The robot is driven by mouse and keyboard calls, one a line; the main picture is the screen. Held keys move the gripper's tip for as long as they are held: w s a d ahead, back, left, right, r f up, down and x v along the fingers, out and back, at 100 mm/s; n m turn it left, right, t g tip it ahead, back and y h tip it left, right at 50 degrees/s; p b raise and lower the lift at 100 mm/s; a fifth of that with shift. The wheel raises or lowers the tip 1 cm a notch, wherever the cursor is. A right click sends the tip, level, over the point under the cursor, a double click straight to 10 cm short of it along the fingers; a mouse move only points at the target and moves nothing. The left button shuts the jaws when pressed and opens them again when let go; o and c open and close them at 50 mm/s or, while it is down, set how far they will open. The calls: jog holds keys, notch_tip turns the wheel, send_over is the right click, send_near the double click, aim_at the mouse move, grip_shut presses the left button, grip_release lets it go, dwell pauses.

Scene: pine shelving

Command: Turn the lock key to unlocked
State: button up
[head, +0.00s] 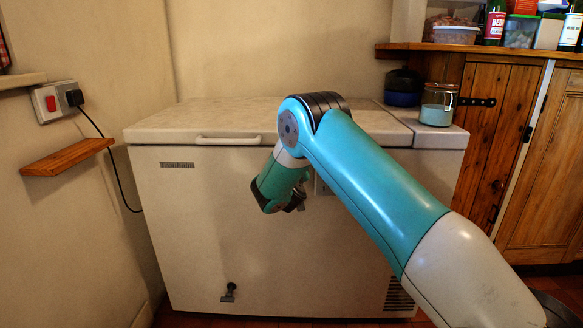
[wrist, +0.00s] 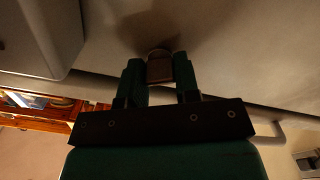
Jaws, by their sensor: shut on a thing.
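A white chest freezer (head: 230,240) stands against the wall with its lid down. In the wrist view, a small brownish-grey lock key (wrist: 160,67) sits against the pale freezer front. My gripper (wrist: 158,74) has its two green fingers on either side of the key and is shut on it. In the head view my gripper (head: 297,199) is at the upper middle of the freezer front, below the lid edge. The key is hidden there behind my gripper and arm. I cannot tell which way the key is turned; no lock markings are readable.
The lid handle (head: 229,140) is left of my arm. A glass jar (head: 438,104) and a dark blue container (head: 403,88) stand on the right of the freezer top. A plugged socket (head: 56,101) and small wooden shelf (head: 67,157) are on the left wall. Wooden cupboards (head: 500,140) stand right.

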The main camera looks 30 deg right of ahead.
jog(key=n+p, duration=0.1)
jog(key=n, duration=0.5)
jog(key=shift+a, duration=0.1)
jog(key=n+p, duration=0.2)
jog(key=n, duration=0.4)
jog(key=shift+w+p, duration=0.1)
jog(key=shift+p, duration=0.2)
jog(key=shift+n, duration=0.3)
jog(key=o, duration=0.9)
jog(key=shift+f, duration=0.1)
jog(key=b+v, duration=1.1)
jog(key=v, duration=0.6)
jog(key=shift+a, duration=0.15)
